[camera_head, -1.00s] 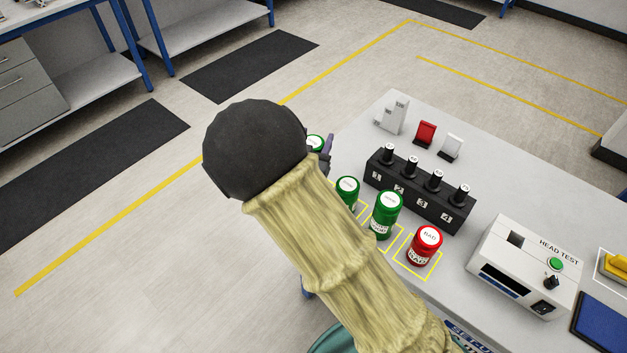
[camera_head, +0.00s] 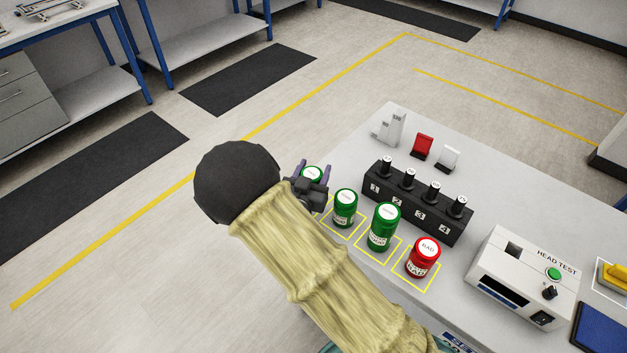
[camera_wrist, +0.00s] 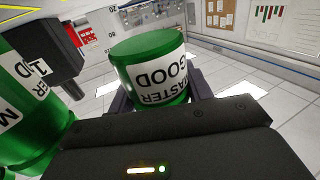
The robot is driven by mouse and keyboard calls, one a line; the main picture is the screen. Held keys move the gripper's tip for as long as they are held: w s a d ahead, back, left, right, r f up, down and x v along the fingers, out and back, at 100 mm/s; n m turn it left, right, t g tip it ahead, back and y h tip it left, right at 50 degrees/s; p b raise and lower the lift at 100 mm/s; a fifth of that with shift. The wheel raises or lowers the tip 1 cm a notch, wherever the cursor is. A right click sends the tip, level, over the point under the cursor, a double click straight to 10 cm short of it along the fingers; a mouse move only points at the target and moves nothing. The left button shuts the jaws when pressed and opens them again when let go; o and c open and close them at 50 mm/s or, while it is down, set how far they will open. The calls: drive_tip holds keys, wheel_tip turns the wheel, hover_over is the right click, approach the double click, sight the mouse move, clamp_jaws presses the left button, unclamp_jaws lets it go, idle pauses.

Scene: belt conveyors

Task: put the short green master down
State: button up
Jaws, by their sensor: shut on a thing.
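My gripper (camera_head: 310,187) is shut on the short green master (camera_head: 312,173), a green can with a white label. In the head view they are by the table's left edge, left of the other cans, with the can partly hidden by the fingers. In the wrist view the short green master (camera_wrist: 150,70) sits between the fingers, its label reading "MASTER GOOD" upside down. I cannot tell whether its base touches the table.
On the table, a green can (camera_head: 345,208), a taller green can (camera_head: 384,228) and a red can (camera_head: 423,258) stand by yellow outlined squares. Behind them is a black numbered rack (camera_head: 400,197) with black pegs. A white head tester (camera_head: 520,278) stands at right.

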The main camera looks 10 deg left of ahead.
drive_tip(key=shift+f, duration=1.85)
drive_tip(key=shift+f, duration=0.2)
drive_tip(key=o, duration=1.1)
drive_tip(key=shift+o, duration=0.2)
drive_tip(key=shift+s, duration=0.1)
drive_tip(key=s+a+b, duration=0.3)
drive_tip(key=s, duration=1.4)
drive_tip(key=shift+f+b, duration=0.15)
drive_tip(key=shift+b, duration=0.15)
